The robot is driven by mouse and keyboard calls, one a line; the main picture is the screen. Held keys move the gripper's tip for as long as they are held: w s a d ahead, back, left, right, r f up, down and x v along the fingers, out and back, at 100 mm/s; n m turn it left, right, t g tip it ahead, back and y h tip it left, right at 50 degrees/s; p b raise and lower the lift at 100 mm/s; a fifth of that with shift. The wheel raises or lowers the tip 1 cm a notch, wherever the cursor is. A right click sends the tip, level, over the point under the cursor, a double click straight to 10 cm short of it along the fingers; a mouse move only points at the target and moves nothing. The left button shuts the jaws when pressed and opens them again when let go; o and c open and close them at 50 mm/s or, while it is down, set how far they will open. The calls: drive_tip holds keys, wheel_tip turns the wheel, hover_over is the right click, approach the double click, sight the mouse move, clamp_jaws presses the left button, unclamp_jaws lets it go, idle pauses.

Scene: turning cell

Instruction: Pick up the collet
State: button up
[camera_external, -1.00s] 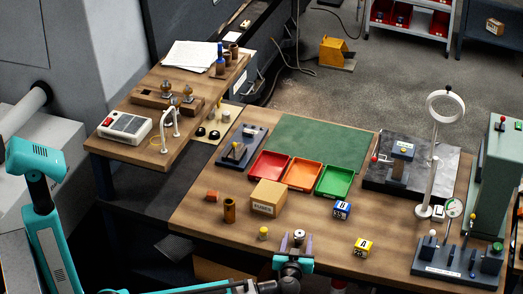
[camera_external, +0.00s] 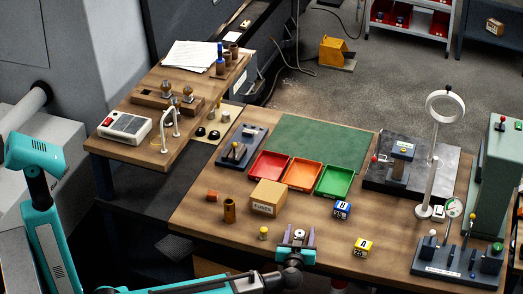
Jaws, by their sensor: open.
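A small silvery round part, which looks like the collet (camera_external: 299,234), stands near the front edge of the wooden bench (camera_external: 385,225). My gripper (camera_external: 298,234) is open, with one finger on each side of this part. The gripper body hides the lower portion of the part. I cannot tell whether either finger touches it.
A yellow-topped piece (camera_external: 263,233), a brown cylinder (camera_external: 229,210) and a FUSES box (camera_external: 268,197) stand to the left. Red (camera_external: 269,166), orange (camera_external: 303,175) and green (camera_external: 334,181) trays sit behind.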

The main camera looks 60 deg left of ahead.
drive_tip(key=shift+x, duration=0.85)
drive_tip(key=shift+c, duration=0.2)
drive_tip(key=c, duration=1.2)
drive_tip(key=shift+r, duration=0.15)
drive_tip(key=shift+r+b, duration=0.45)
drive_tip(key=shift+r, duration=1.2)
drive_tip(key=s, duration=0.2)
drive_tip(key=s+d+b, duration=0.1)
drive_tip(key=s, duration=0.2)
drive_tip(key=shift+s+r, duration=0.2)
drive_tip(key=shift+s, duration=0.05)
drive_tip(key=b, duration=0.2)
drive_tip(key=shift+s+d+f+b, duration=0.15)
drive_tip(key=shift+s+b, duration=0.1)
drive_tip(key=shift+b, duration=0.1)
drive_tip(key=s+b, duration=0.2)
drive_tip(key=b, duration=0.5)
drive_tip(key=shift+s+d, duration=0.2)
drive_tip(key=shift+d, duration=0.05)
